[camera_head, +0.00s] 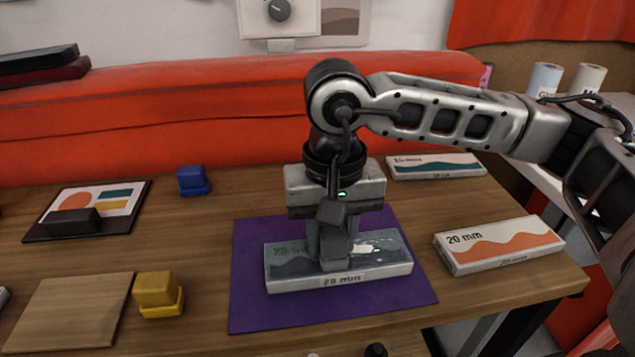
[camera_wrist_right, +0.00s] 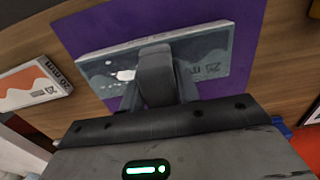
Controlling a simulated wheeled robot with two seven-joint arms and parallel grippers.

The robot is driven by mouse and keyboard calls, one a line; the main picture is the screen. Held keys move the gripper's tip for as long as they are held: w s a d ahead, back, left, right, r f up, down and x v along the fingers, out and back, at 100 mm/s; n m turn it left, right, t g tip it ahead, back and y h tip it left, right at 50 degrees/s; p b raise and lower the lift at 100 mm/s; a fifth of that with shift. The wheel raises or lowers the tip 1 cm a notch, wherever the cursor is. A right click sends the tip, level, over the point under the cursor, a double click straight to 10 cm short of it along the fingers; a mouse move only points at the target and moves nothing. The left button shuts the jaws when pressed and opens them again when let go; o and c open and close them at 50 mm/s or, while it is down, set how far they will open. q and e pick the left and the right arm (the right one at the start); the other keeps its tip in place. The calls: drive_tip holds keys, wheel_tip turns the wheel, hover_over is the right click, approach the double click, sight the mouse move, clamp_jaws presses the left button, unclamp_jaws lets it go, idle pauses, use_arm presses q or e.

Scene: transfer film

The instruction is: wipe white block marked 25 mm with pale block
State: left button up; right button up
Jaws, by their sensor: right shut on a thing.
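The white block marked 25 mm (camera_head: 290,275) lies flat on a purple mat (camera_head: 262,315), with a grey-blue wavy print and a whitish patch on its top. It also shows in the right wrist view (camera_wrist_right: 215,55). My right gripper (camera_head: 335,250) points down over the middle of this block. It is shut on a small block that looks grey in the shade (camera_wrist_right: 155,75), apparently the pale block, whose lower end appears to touch the printed top. The fingers hide most of it in the head view. My left gripper is not in view.
A white block marked 20 mm (camera_head: 500,246) and one marked 15 mm (camera_head: 437,166) lie right of the mat. A yellow block (camera_head: 158,295), a blue block (camera_head: 193,180), a wooden board (camera_head: 70,312) and a dark framed picture (camera_head: 110,200) lie left.

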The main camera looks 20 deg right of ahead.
drive_tip(key=shift+w+a, duration=0.1)
drive_tip(key=shift+a, duration=0.4)
drive_tip(key=shift+w+a+r, duration=0.1)
drive_tip(key=shift+r, duration=0.1)
wheel_tip(320, 180, up, 2)
drive_tip(key=shift+r+p, duration=0.15)
drive_tip(key=shift+p, duration=0.35)
drive_tip(key=shift+r, duration=0.35)
wheel_tip(320, 180, up, 2)
drive_tip(key=shift+r+p, duration=0.1)
drive_tip(key=shift+p, duration=0.65)
drive_tip(key=shift+r+p, duration=0.7)
drive_tip(key=shift+r, duration=0.65)
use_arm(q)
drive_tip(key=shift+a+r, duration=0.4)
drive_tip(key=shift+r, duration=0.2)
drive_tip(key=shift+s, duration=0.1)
